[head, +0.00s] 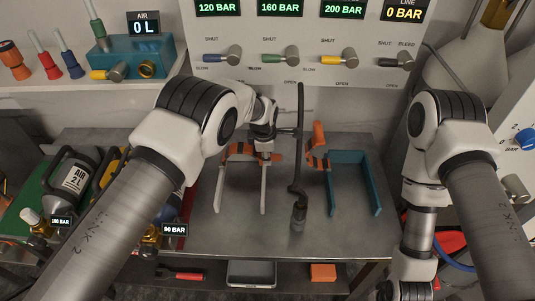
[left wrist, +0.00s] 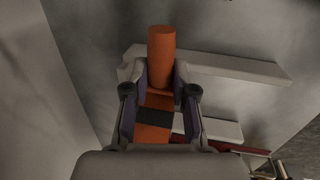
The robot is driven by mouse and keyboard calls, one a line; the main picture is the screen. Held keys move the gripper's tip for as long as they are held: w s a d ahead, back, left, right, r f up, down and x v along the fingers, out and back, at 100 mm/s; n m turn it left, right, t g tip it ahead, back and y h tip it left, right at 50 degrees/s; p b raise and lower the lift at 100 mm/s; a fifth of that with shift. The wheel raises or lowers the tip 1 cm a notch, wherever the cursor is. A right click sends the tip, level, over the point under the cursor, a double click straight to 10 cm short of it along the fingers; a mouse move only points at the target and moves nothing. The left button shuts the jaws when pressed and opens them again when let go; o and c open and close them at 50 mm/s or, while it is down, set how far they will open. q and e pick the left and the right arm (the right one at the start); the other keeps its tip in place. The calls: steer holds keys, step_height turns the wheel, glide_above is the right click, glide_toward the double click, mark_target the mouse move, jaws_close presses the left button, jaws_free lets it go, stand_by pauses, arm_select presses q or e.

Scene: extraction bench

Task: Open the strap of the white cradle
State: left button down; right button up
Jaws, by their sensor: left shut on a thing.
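The white cradle (head: 239,192) stands on the grey bench, with two white rails running toward me. Its orange strap (head: 238,150) with dark bands is at the far end. My left gripper (head: 266,154) is at the right part of that strap, and my arm partly hides it. In the left wrist view, my left gripper (left wrist: 160,82) is shut on the orange strap's round end (left wrist: 161,50). The orange and black strap band (left wrist: 154,117) runs below it between the fingers, and a white rail (left wrist: 235,68) shows beyond. My right gripper is out of frame.
A teal cradle (head: 376,190) with its own orange strap (head: 318,140) stands to the right. Gas cylinders (head: 78,178) lie at left. The front bench is clear.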

mark_target(252, 150)
arm_select(q)
steer(key=r+p, duration=0.1)
steer(key=a+r+h+p, duration=0.1)
steer(key=p, duration=0.1)
steer(key=r+h+p, duration=0.1)
steer(key=shift+a+r, duration=0.25)
steer(key=shift+r, duration=0.15)
steer(key=shift+a+r+h+p, duration=0.25)
steer(key=shift+h+p, duration=0.3)
steer(key=shift+h, duration=0.05)
steer(key=shift+a+r+n+h, duration=0.25)
steer(key=shift+a+n+h, duration=0.05)
steer(key=shift+h, duration=0.1)
steer(key=shift+a+r+h+b, duration=0.5)
steer(key=shift+a+r+h, duration=0.45)
steer(key=shift+h, duration=0.25)
steer(key=c, duration=0.9)
jaws_free()
steer(key=shift+c, duration=0.2)
steer(key=v, duration=1.2)
